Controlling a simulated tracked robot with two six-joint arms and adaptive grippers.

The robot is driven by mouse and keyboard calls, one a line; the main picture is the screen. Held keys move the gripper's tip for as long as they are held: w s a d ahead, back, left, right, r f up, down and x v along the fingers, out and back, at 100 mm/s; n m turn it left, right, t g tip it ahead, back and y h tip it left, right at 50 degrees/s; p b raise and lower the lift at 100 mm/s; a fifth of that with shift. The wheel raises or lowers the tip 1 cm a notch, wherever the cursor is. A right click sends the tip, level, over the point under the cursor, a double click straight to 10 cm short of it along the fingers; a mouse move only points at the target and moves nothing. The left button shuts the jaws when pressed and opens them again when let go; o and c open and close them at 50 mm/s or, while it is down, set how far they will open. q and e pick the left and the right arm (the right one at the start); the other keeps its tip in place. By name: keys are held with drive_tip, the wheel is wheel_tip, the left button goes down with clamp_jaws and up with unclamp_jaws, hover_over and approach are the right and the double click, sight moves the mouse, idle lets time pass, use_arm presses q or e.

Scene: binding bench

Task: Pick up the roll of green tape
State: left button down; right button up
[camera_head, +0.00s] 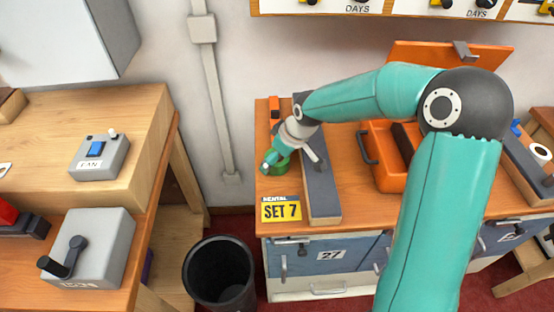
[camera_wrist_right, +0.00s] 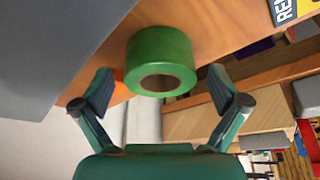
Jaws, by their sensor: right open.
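The roll of green tape (camera_head: 281,166) sits on the left part of the wooden bench top, partly hidden behind my right gripper in the head view. In the right wrist view the green roll (camera_wrist_right: 160,62) shows its round hole, between and just beyond the fingertips. My right gripper (camera_head: 290,159) reaches in from the right, low at the roll. In the wrist view its two fingers (camera_wrist_right: 162,93) are spread wide, one on each side of the roll, with gaps visible. My left gripper is not in view.
A long grey-topped block (camera_head: 318,185) stands right beside the roll. An orange toolbox (camera_head: 388,178) is further right. A black bin (camera_head: 219,274) stands on the floor at left.

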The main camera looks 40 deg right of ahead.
drive_tip(key=shift+f, duration=0.25)
drive_tip(key=c, duration=1.2)
drive_tip(key=shift+c, duration=0.4)
drive_tip(key=shift+r, duration=0.15)
